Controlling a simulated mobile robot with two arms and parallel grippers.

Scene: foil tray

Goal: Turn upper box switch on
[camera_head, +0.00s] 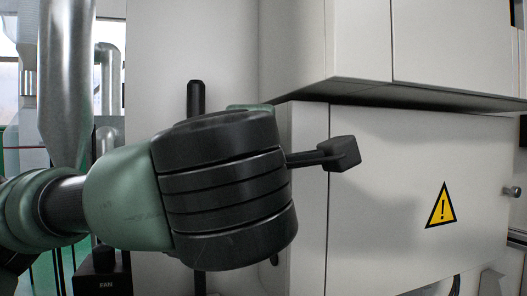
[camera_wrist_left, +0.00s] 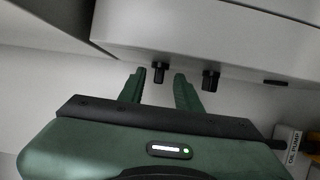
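In the left wrist view, two black knob-like switches stick out from the light box edge (camera_wrist_left: 230,50): a left knob (camera_wrist_left: 160,73) and a right knob (camera_wrist_left: 211,80). I cannot tell which box they belong to. My left gripper (camera_wrist_left: 160,76) is open, its two green fingers apart, with the left knob in line between the tips. I cannot tell if they touch. In the head view the upper box (camera_head: 450,50) is at top right, above the lower box (camera_head: 400,190). My left wrist hides the fingers there. My right gripper is not in view.
A metal pipe (camera_head: 66,80) stands at left.

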